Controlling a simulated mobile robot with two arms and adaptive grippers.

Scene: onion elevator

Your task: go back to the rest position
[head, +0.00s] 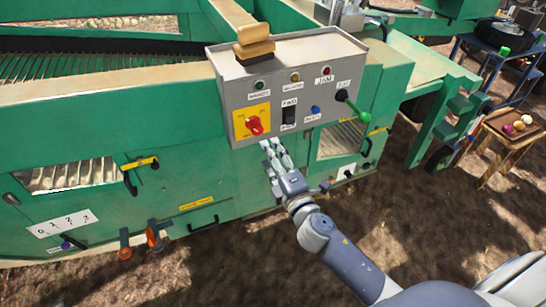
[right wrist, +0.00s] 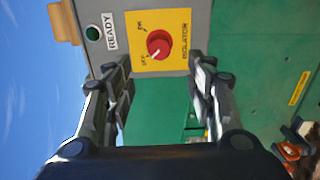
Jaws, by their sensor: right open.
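My right gripper (head: 275,150) is open and empty in the head view, just below the grey control box (head: 300,68) on the green machine. In the right wrist view its two fingers (right wrist: 160,85) stand apart, with green panel between them. The red isolator knob (head: 254,125) on its yellow plate is just above the fingertips; the knob also shows in the right wrist view (right wrist: 159,44), beyond the fingertips and apart from them. The knob's pointer looks to be toward OFF. My left gripper is in neither view.
The box carries several lamps, a black switch (head: 289,114), a blue button (head: 316,109) and a green-handled lever (head: 355,108). A wooden-handled thing (head: 254,42) sits on its top. Orange handles (head: 154,238) stick out low on the machine. A wooden table (head: 515,128) with onions stands at right; bare soil lies in front.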

